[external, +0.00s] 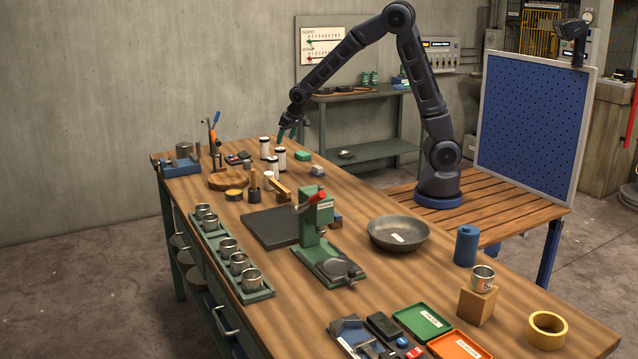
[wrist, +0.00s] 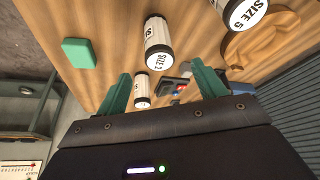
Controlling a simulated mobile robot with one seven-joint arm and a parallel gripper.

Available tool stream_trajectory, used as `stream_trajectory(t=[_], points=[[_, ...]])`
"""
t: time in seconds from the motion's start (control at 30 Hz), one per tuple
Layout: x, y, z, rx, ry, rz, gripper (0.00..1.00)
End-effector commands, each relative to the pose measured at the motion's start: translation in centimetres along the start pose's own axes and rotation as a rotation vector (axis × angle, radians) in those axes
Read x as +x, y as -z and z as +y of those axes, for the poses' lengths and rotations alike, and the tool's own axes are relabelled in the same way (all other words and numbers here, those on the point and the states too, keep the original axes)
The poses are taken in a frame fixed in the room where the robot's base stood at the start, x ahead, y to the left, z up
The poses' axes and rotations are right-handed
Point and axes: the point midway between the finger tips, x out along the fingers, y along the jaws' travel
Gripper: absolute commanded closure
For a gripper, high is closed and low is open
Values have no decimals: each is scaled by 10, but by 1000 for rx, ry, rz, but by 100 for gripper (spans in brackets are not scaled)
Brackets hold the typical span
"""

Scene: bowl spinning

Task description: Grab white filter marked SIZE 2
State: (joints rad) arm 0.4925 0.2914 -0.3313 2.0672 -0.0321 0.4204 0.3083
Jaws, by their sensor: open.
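The white filter marked SIZE 2 (wrist: 157,36), a white cylinder with dark ends, shows in the wrist view beyond my open fingers, slightly left of the picture's middle. My gripper (wrist: 162,88) has two green fingers spread apart with nothing held. A filter marked SIZE 5 (wrist: 238,12) is cut off at the top right. A smaller-looking white filter (wrist: 142,92) shows between the fingertips in the picture, its marking unclear. In the external view my gripper (external: 287,130) is above the far end of the bench, by several white filters (external: 280,158); their markings are unreadable there.
A green block (wrist: 79,52) lies left of the filters; it also shows in the external view (external: 303,155). A round wooden stand (external: 228,181) with an upright tool is left of the filters. Wooden blocks (external: 279,190) stand in front. The bench's far edge is close behind.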

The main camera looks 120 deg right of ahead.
Motion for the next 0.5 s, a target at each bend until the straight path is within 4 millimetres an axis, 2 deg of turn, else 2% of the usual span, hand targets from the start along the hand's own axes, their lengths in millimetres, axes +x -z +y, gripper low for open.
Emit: stream_trajectory(t=[0.17, 0.5], points=[[13, 0, 1, 2, -2, -1, 30], [54, 1, 1, 1, -1, 0, 30]])
